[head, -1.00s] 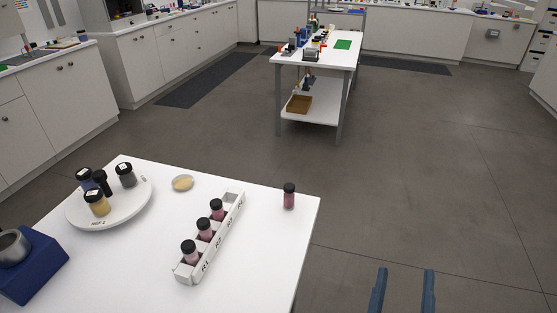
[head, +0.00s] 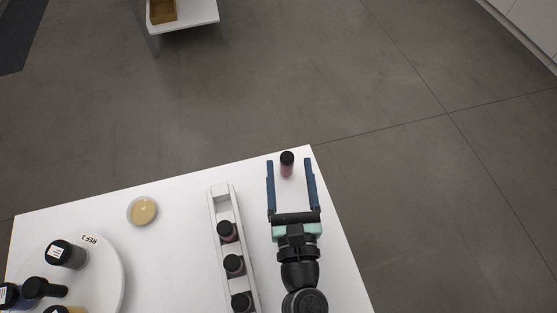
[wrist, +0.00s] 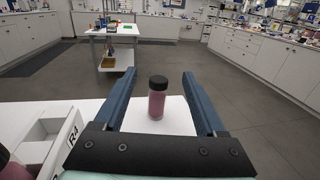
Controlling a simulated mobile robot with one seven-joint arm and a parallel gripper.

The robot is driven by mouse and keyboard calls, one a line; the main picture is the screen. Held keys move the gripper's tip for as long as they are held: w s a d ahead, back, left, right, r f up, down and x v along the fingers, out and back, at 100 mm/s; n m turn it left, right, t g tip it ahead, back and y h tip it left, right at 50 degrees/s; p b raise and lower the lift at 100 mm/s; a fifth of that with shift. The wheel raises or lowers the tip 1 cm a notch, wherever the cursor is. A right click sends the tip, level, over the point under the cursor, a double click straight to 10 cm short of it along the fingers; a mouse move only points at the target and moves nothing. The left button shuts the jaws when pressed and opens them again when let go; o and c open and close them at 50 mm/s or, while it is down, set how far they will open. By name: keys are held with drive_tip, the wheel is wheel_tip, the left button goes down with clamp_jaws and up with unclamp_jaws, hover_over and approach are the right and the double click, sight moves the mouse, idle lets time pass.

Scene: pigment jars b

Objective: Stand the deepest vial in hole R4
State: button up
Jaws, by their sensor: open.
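A vial with a black cap and dusky pink contents (head: 287,164) stands upright near the table's far right corner. It also shows in the wrist view (wrist: 157,100), between and beyond my fingers. My gripper (head: 290,168) is open, its two blue fingers on either side of the vial, with nothing held. Whether a finger touches it I cannot tell. The white rack (head: 221,196) stands left of my gripper, with three black-capped vials (head: 227,231) in its nearer holes. Its far-end hole is empty; the label R4 (wrist: 73,136) shows beside it in the wrist view.
A round white stand (head: 108,270) with several dark-capped jars is at the lower left. A small dish of yellowish powder (head: 143,210) lies left of the rack. The table's right edge is close to the vial. Open floor lies beyond.

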sight(288, 170)
wheel_tip(288, 170, down, 5)
drive_tip(key=shift+d+r+b, duration=0.15)
drive_tip(key=shift+r+b, duration=0.05)
drive_tip(key=shift+b, duration=0.65)
drive_tip(key=shift+w+f, duration=0.1)
drive_tip(key=shift+w, duration=0.15)
drive_tip(key=shift+w+a, duration=0.2)
drive_tip(key=shift+w, duration=0.15)
drive_tip(key=shift+w+a+p, duration=0.2)
drive_tip(key=shift+w+p, duration=0.1)
drive_tip(key=shift+w, duration=1.3)
drive_tip(key=shift+w+a+p, duration=0.2)
drive_tip(key=shift+w+p, duration=0.1)
drive_tip(key=shift+w, duration=1.25)
clamp_jaws()
